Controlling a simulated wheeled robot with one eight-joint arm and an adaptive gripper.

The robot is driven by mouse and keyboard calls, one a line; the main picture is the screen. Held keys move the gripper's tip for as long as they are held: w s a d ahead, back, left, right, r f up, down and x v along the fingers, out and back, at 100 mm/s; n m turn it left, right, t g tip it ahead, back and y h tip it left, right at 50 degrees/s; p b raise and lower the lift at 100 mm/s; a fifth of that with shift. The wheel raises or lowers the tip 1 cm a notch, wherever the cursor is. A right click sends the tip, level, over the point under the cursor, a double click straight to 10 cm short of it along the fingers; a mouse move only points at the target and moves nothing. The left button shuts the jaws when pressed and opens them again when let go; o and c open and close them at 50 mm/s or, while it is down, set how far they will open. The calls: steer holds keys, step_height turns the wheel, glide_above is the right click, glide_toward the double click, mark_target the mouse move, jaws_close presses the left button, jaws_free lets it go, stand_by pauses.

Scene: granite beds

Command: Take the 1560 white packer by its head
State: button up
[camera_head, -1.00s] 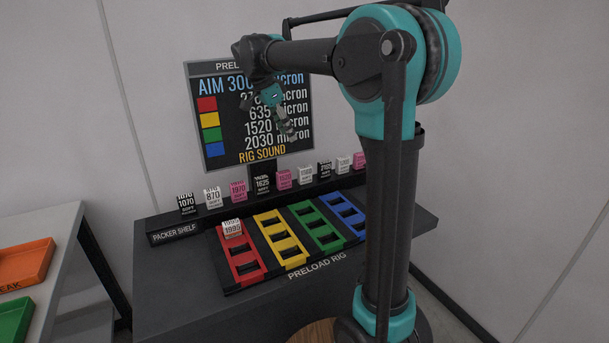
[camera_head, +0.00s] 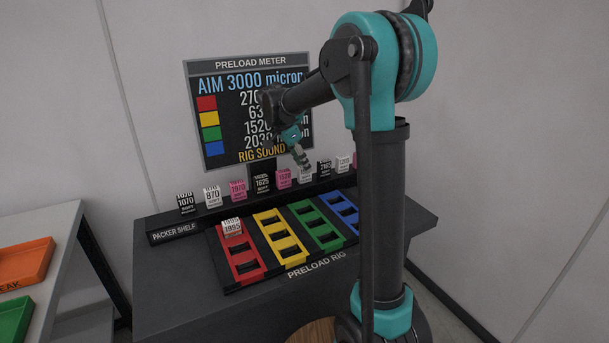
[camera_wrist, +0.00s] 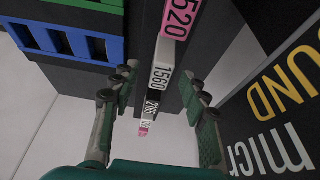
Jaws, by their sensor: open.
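The white 1560 packer (camera_wrist: 161,76) stands in the row on the packer shelf, its label readable in the wrist view. In the head view the white packer (camera_head: 306,176) is partly covered by my fingers. My gripper (camera_head: 301,158) is open and empty, just above that part of the row. In the wrist view my gripper (camera_wrist: 163,83) has one finger on each side of the row, with the 1560 packer between them in the picture. I cannot tell whether the fingers are level with its head; no contact shows.
A pink 1520 packer (camera_wrist: 180,18) and a black packer (camera_wrist: 153,104) stand on either side of it. The preload rig (camera_head: 230,286) lies in front, with a white 1995 packer (camera_head: 232,228) in its red lane. The meter board (camera_head: 216,163) rises behind.

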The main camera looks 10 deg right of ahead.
mark_target(304, 173)
steer(key=shift+x, duration=1.35)
steer(key=shift+c, duration=0.4)
jaws_close()
